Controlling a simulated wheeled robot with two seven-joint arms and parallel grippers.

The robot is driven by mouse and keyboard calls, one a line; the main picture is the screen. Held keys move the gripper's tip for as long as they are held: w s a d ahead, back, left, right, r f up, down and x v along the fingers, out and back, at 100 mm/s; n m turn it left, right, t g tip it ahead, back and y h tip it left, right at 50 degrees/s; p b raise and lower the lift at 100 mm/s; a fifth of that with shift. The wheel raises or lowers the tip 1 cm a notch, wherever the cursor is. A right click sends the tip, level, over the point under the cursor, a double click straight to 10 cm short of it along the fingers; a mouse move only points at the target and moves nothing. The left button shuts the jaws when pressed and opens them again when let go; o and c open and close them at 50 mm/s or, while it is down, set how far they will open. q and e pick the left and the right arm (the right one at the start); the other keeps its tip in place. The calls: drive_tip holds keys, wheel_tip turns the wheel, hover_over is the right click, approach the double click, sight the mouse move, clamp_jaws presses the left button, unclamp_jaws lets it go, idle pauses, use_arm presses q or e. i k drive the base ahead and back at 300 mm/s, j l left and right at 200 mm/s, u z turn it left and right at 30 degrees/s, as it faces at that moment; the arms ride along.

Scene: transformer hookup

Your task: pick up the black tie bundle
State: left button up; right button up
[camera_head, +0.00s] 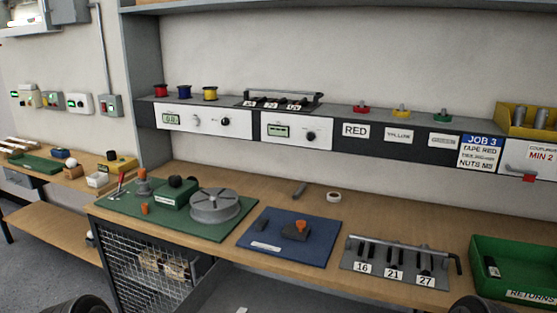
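A small dark, narrow item (299,189), which may be the black tie bundle, lies at the back of the wooden bench, left of a white tape roll (334,197). It is too small to be sure of. Another small black item (492,267) lies inside the green returns tray at the right. A dark flat piece (262,224) lies on the blue mat. Neither of my grippers shows. Only dark rounded parts, likely of my own arms, show at the bottom edge, left and right.
The green mat (120,204) holds a round grey fixture (215,207). The blue mat (290,254) holds an orange-topped block. A shelf with meters overhangs the back. Bare wood surrounds the tape roll.

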sight(493, 272)
drive_tip(key=z, duration=1.4)
drive_tip(key=i+l, duration=0.2)
drive_tip(key=l, duration=0.2)
drive_tip(key=i+l, duration=0.2)
drive_tip(key=l, duration=0.15)
drive_tip(key=i+l, duration=0.2)
drive_tip(key=l, duration=0.2)
drive_tip(key=i+l, duration=0.2)
drive_tip(key=l, duration=0.2)
drive_tip(key=i+l, duration=0.25)
drive_tip(key=l, duration=0.15)
